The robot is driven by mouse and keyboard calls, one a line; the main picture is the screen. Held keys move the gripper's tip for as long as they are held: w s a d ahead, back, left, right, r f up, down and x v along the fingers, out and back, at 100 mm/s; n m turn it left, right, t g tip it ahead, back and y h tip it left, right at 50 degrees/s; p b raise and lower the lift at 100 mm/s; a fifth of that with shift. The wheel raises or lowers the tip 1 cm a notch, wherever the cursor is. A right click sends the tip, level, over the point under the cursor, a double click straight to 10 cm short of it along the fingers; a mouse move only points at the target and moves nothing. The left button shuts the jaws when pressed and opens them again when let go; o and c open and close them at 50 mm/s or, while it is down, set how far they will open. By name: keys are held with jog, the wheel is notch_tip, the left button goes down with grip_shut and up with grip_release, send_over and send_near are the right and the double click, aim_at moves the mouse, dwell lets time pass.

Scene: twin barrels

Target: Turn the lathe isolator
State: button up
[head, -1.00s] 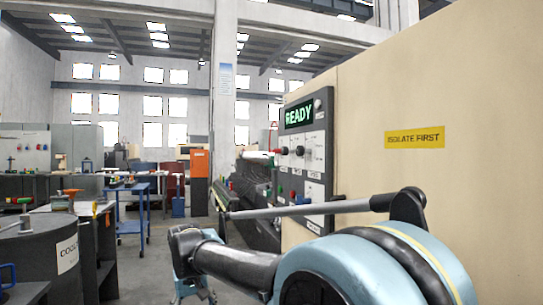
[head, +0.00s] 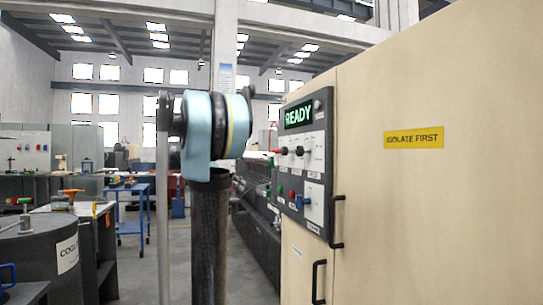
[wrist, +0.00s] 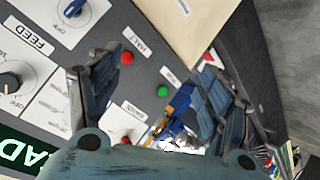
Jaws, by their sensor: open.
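The lathe's control panel (head: 304,160) is on the near end of the cream cabinet and has a lit READY display. A blue rotary switch (head: 302,201) sits on a white plate low on this panel; it looks like the isolator, but its label is too small to read. In the wrist view a blue knob (wrist: 74,9) on a white plate with OFF marked lies at the upper left. My gripper (wrist: 163,62) is open and empty in the wrist view, its fingers spread over the panel, with the blue knob outside them. The head view does not show my gripper.
A red button (wrist: 127,58) and a green button (wrist: 162,91) lie between my fingers' span. A black FEED knob (wrist: 10,82) is at the left. The cabinet has black handles (head: 337,222). A dark barrel (head: 42,255) stands at the left.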

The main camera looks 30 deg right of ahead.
aim_at(270, 152)
jog(key=w+d+r+m+g+h, duration=0.25)
jog(key=w+d+r+m, duration=0.2)
jog(key=w+r, duration=0.35)
jog(key=w+d+r+m+g+h, duration=0.1)
jog(key=w+d+r+m+h, duration=0.3)
jog(key=w+d+r, duration=0.45)
jog(key=x, duration=0.4)
jog(key=f+x, duration=0.1)
jog(key=x, duration=0.4)
jog(key=f+x, duration=0.1)
jog(key=x, duration=0.4)
jog(key=shift+w+d, duration=0.15)
jog(key=shift+d, duration=0.2)
jog(key=c, duration=1.1)
jog(key=shift+d, duration=0.15)
